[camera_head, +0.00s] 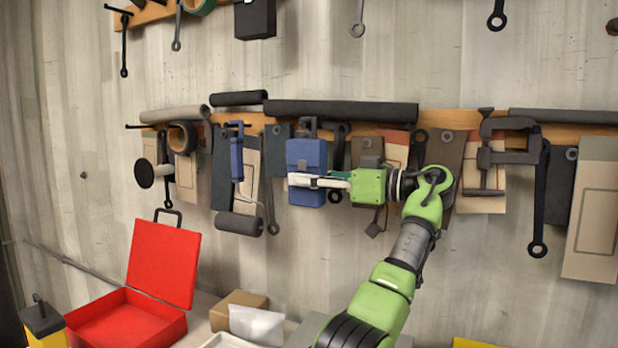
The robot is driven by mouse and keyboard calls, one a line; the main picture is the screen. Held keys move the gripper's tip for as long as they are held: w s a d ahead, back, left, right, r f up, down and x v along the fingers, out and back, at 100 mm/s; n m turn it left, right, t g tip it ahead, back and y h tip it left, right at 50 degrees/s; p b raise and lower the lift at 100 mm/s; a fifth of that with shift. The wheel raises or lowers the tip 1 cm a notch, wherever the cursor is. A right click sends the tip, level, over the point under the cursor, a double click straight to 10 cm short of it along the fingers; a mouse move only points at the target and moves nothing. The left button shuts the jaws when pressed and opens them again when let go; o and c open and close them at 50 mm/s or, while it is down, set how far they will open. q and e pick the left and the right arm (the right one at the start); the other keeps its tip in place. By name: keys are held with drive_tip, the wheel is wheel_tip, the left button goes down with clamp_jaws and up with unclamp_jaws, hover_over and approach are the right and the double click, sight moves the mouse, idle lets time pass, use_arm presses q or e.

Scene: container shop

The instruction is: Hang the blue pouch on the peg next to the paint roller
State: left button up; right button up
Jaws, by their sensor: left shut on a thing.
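The blue pouch (306,155) is upright against the pegboard wall, with a dark loop at its top. My left gripper (305,181) reaches in from the right and is shut on the lower front of the pouch. The paint roller (240,222) hangs to the left of the pouch, with its blue handle up and its grey roller down. The peg at the pouch's loop is hidden, so I cannot tell whether the loop is around it. My right gripper is not in view.
A wooden rail (455,119) carries several hanging tools and cards close on both sides of the pouch. A clamp (500,150) hangs to the right. Below are an open red toolbox (128,326), a cardboard box (237,305) and a white bag (257,324).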

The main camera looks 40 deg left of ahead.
use_arm(q)
drive_tip(key=o, duration=1.3)
drive_tip(key=v, duration=1.2)
